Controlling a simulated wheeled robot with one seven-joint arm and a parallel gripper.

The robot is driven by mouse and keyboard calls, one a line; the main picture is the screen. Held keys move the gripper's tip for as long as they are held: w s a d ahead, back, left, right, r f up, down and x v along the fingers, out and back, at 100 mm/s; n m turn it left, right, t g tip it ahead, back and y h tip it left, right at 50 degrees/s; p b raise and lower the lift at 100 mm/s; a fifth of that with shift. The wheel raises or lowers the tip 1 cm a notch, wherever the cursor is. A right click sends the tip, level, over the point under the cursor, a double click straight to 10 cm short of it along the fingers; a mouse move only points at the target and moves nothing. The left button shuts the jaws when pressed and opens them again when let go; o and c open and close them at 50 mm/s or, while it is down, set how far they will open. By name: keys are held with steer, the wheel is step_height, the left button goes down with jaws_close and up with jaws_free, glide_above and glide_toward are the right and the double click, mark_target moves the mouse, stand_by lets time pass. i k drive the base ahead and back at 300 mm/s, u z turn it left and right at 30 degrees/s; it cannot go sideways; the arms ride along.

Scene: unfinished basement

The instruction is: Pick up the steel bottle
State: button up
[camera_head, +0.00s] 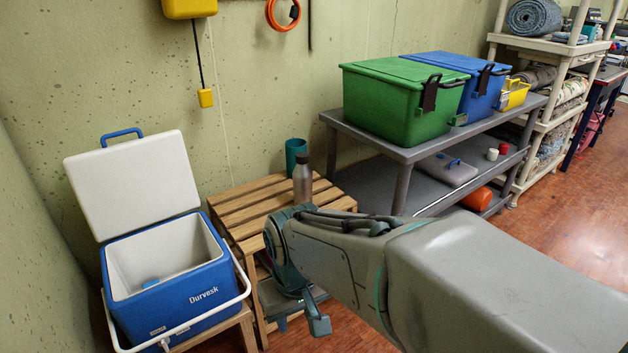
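The steel bottle (302,180) stands upright on a slatted wooden table (262,204). It is silver with a dark cap, and my arm hides nothing but perhaps its very base. A teal cup (295,154) stands just behind it, partly overlapped by the bottle. My gripper (301,324) hangs low in front of the table, below and apart from the bottle. Its two fingertips show with a gap between them, so it looks open and empty. My forearm hides part of the gripper and the table's right front.
An open blue cooler (170,307) with its white lid (133,185) raised stands left of the table. A grey shelf unit (400,152) carrying a green bin (395,105) and a blue bin (445,68) stands to the right. The wall is close behind. Open floor (570,215) lies at right.

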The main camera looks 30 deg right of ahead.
mark_target(302, 175)
steer(key=z, duration=0.1)
steer(key=i, duration=0.7)
steer(key=z, duration=0.55)
steer(key=k, duration=0.55)
steer(key=z, duration=1)
steer(key=i, duration=0.8)
steer(key=u, duration=1.35)
